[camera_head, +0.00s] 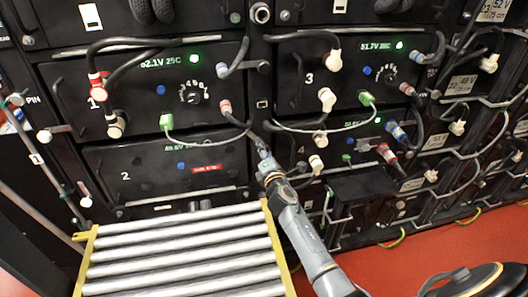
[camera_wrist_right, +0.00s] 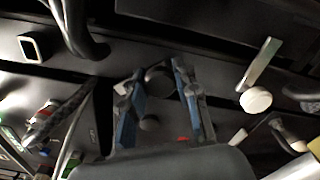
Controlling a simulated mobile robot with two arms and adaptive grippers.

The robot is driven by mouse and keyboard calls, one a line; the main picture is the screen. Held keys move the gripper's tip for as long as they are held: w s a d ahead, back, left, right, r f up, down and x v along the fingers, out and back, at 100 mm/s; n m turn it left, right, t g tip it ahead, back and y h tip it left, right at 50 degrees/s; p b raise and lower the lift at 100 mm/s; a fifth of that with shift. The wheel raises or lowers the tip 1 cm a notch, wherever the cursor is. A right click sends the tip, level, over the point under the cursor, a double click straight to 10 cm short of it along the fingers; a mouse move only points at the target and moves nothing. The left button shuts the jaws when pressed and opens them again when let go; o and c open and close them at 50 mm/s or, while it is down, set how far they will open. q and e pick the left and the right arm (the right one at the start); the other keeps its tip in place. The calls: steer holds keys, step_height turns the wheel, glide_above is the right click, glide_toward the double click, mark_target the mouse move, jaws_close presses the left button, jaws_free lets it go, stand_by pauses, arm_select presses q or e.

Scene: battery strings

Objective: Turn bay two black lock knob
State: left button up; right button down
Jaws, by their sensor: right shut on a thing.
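Bay two (camera_head: 125,177) is a black module at the lower left of the rack in the head view, with green display text and a red label on its front. My right gripper (camera_head: 263,150) reaches up to the post just right of bay two. In the right wrist view my right gripper (camera_wrist_right: 158,82) has its two blue-padded fingers on either side of a dark round knob (camera_wrist_right: 158,76). It is shut on this knob, which looks like the black lock knob. The fingers hide the knob in the head view, so its turn angle cannot be told. My left gripper is not in view.
A roller table (camera_head: 180,257) with yellow side rails stands in front of bay two. Bay one (camera_head: 150,88) is above, with plugged cables. A grey cable (camera_head: 330,129) hangs close to my right gripper. Bay three (camera_head: 345,75) is to the right. Red floor lies at the lower right.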

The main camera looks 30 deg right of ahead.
steer(key=m+b, duration=0.1)
steer(key=m, duration=0.3)
steer(key=shift+m, duration=2.2)
steer(key=c, duration=1)
jaws_free()
steer(key=v, duration=1.2)
